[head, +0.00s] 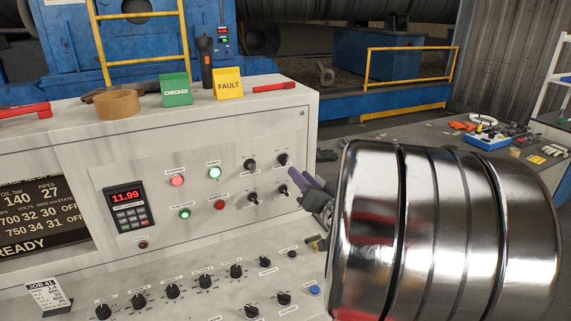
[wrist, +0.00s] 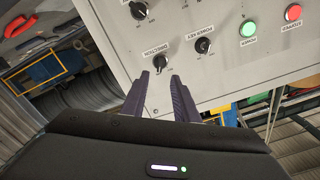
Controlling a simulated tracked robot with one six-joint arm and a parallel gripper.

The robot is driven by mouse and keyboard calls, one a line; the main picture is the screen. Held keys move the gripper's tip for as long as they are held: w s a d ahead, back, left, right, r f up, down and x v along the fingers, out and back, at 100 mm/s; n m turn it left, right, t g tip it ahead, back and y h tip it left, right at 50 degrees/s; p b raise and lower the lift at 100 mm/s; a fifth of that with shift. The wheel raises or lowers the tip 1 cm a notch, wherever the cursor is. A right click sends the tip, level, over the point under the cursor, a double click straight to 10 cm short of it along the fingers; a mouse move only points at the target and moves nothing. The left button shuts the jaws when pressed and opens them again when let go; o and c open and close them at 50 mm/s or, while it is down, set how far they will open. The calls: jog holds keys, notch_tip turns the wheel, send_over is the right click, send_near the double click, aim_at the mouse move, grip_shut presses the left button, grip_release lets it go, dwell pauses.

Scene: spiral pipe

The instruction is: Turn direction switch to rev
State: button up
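The direction switch (wrist: 159,62) is a black rotary knob on the pale panel, with a DIRECTION label beside it in the wrist view. In the head view it is the knob at the right end of the upper row (head: 283,159). Its exact pointer setting is too small to read. My gripper (wrist: 158,79) is open, with its two dark purple fingers pointing at the panel, one toward each side of the switch. In the head view my gripper (head: 306,176) is just right of the knob. Contact cannot be told.
The power key switch (wrist: 203,45) is close by, with another knob (wrist: 138,10) on the other side. Green (wrist: 248,28) and red (wrist: 293,12) lamps follow. More knobs line the sloped console (head: 172,291). A yellow FAULT sign (head: 228,84) stands on top.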

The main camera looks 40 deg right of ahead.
aim_at(286, 161)
jog(key=x, duration=0.8)
jog(key=shift+w+d, duration=0.15)
jog(key=shift+w, duration=0.2)
jog(key=shift+c, duration=0.3)
grip_shut()
